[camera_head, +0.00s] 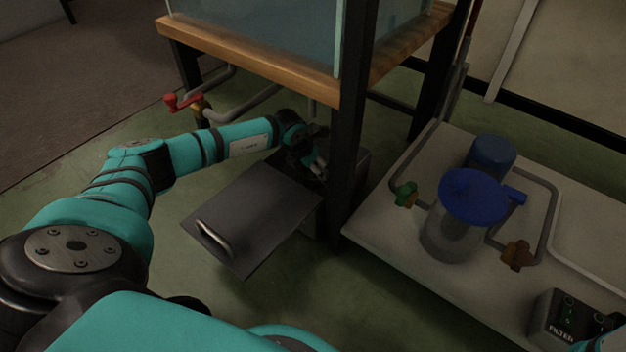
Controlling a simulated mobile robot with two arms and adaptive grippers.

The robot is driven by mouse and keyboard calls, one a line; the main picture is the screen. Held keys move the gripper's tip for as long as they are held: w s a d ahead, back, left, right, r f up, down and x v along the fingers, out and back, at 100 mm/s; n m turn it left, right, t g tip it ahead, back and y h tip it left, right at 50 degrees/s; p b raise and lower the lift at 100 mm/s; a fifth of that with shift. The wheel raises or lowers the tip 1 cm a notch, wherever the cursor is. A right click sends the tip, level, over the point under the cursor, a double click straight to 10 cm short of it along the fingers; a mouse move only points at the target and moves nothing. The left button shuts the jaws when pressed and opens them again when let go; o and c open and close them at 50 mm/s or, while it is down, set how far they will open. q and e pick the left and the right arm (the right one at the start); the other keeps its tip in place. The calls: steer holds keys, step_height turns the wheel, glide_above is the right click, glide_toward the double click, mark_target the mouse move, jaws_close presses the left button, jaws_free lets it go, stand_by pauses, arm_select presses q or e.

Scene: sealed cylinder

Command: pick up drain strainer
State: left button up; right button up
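I cannot make out the drain strainer in the head view. My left gripper (318,169) is at the end of the teal arm that reaches in from the left. It is under the wooden tank stand, at a dark box (352,168) beside the black post. The gripper is small and in shadow, so I cannot tell whether it is open or holds anything. The inside of the box is mostly hidden by the gripper and the post. My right gripper is not in view.
A grey panel with a handle (250,215) sticks out in front of the box. A black post (350,120) stands just right of my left gripper. A red valve (183,101) is behind the arm. A low white platform (400,245) carries a blue-lidded canister (473,197) and pipes.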

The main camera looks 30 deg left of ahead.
arm_select(q)
steer(key=c, duration=1.3)
steer(key=shift+r, duration=0.15)
